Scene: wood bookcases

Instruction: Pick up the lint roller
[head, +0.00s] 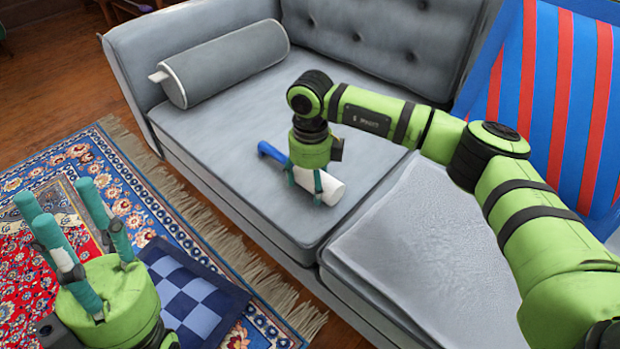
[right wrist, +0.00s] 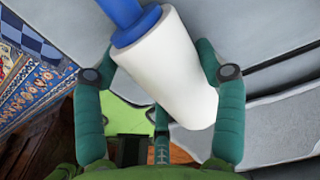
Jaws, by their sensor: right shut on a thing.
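The lint roller (head: 332,190) has a white cylinder and a blue handle, and is at the grey sofa's left seat cushion in the head view. My right gripper (head: 306,181) comes down over it from above and is shut on the white cylinder. The right wrist view shows the white cylinder of the lint roller (right wrist: 168,78) between the green fingers of my right gripper (right wrist: 160,62), with the blue handle pointing away at the top. I cannot tell whether the roller touches the seat. My left gripper (head: 72,208) is empty, its fingers spread, at lower left above the rug.
The grey sofa (head: 235,170) has a bolster (head: 230,62) at its left arm. A blue and red striped surface (head: 555,90) stands at right. A checkered cushion (head: 200,300) lies on the patterned rug (head: 140,185) beside my left gripper.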

